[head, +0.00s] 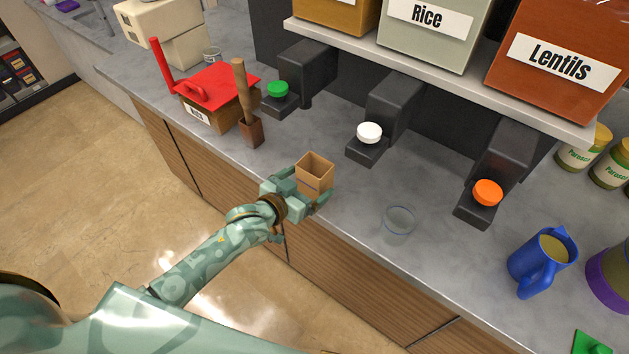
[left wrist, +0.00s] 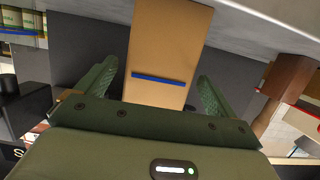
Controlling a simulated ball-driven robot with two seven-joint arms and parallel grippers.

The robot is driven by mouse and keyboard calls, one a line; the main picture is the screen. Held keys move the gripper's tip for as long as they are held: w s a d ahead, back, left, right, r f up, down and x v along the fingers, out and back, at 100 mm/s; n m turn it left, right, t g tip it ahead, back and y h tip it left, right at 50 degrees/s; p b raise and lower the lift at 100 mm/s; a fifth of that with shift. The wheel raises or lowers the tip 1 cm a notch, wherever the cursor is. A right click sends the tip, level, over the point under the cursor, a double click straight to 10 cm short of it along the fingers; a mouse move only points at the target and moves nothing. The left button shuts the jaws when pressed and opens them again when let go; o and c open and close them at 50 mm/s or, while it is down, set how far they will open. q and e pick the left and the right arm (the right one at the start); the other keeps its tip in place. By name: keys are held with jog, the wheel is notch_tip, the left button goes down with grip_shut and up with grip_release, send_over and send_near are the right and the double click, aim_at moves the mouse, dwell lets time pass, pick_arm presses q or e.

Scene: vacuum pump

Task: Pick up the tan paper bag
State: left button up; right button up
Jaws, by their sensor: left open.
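The tan paper bag (head: 315,172) stands upright and open-topped near the front edge of the grey counter in the head view. My left gripper (head: 308,194) is at the bag's near side, with its fingers open around it. In the left wrist view the bag (left wrist: 170,45) shows a blue stripe and sits between the two open fingers (left wrist: 160,88). A gap shows between each finger and the bag's sides. My right gripper is in neither view.
A clear glass (head: 399,222) stands right of the bag, and a blue pitcher (head: 541,263) farther right. A wooden tool in a brown holder (head: 251,132) and a red-lidded box (head: 215,95) stand to the left. Dispensers, one with a white knob (head: 369,132), line the back.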

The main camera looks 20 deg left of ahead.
pick_arm(q)
jog(key=x, duration=0.3)
jog(key=shift+w+d+f+b, duration=0.1)
jog(key=shift+w+d+b, duration=0.05)
jog(key=shift+w+b, duration=0.15)
jog(key=shift+s, duration=0.1)
jog(key=c, duration=1)
jog(key=shift+c, duration=0.2)
